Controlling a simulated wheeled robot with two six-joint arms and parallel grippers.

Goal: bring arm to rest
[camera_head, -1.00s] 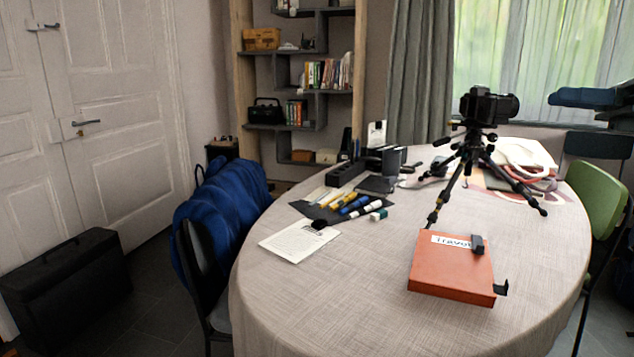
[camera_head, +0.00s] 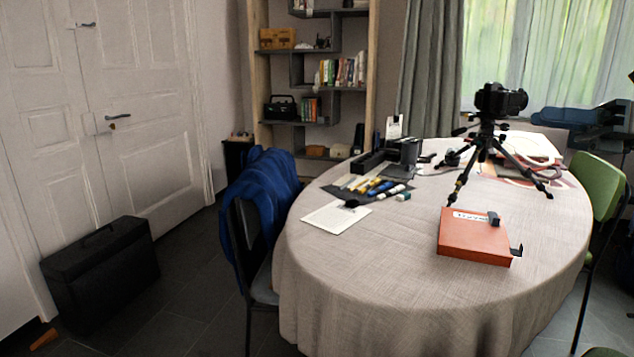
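The only trace of my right gripper that I can make out is a small dark and orange piece (camera_head: 631,76) at the right edge, in front of the window; most of it is cut off. Whether its fingers are open or shut does not show. My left gripper is not in view. No gripper touches anything on the table (camera_head: 350,285). A camera on a black tripod (camera_head: 484,148) stands upright on the table. An orange-red box (camera_head: 470,244) with a white label and black clips lies in front of it.
Pens lie on a dark mat (camera_head: 330,188), beside a white sheet (camera_head: 337,218). A chair with a blue jacket (camera_head: 262,190) stands left of the table, a green chair (camera_head: 592,190) at right. A black case (camera_head: 100,272) is on the floor; floor between is clear.

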